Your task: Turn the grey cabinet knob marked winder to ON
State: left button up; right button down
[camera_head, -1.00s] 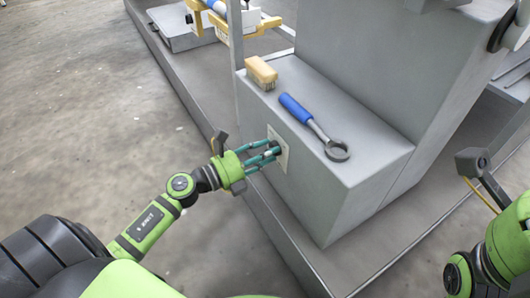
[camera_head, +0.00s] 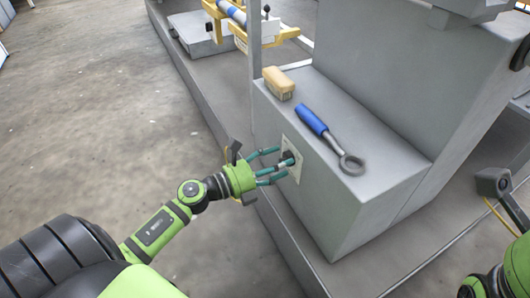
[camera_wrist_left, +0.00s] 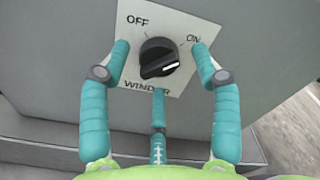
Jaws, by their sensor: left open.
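The winder knob is a black dial (camera_wrist_left: 158,57) on a white plate (camera_wrist_left: 185,22) marked OFF, ON and WINDER, fixed to the side of the grey cabinet (camera_head: 345,212). In the left wrist view its white mark points right, on the ON side, a little below the ON word. In the head view the knob (camera_head: 289,157) is partly behind my fingers. My left gripper (camera_head: 278,166) is open, its teal fingers spread around the knob with gaps to it. In the left wrist view the fingers (camera_wrist_left: 160,75) stand left, right and below the knob.
A tan brush (camera_head: 278,84) and a blue-handled ring wrench (camera_head: 325,132) lie on the cabinet's top ledge. A yellow-framed roller fixture (camera_head: 232,14) stands behind. The floor (camera_head: 110,120) on the left is clear.

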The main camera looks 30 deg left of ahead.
pick_arm(q)
jog(key=v, duration=1.1)
jog(key=shift+s, duration=0.3)
jog(key=shift+a, duration=0.1)
